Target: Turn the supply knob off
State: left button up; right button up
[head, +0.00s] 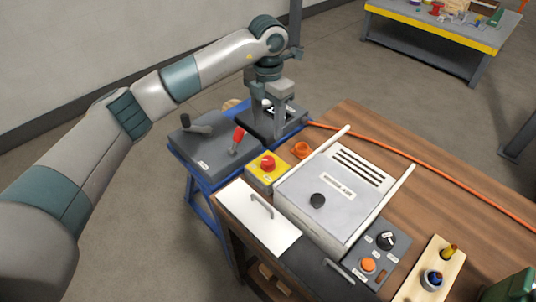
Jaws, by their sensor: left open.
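My left gripper (275,108) points down over a dark box (270,128) on the blue stand. It is open, and its fingers are around or just above a small part on that box, largely hidden by the hand; I cannot tell if they touch it. The label there is unreadable, so I cannot confirm which knob is the supply knob. Other knobs in view are a black knob (387,240) on a grey panel and a black knob (318,200) on the silver case. My right gripper is out of view.
Beside the dark box, a grey box (205,152) carries a red lever (237,138) and a black crank (196,124). A yellow box with a red button (267,165) is close by. An orange hose (420,160) crosses the wooden table (390,140).

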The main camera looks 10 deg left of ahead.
aim_at(268, 160)
pick_arm(q)
notch_tip(268, 160, down, 14)
jog(key=p, duration=0.4)
jog(key=shift+r, duration=0.2)
jog(key=shift+c, duration=0.2)
jog(key=c, duration=1)
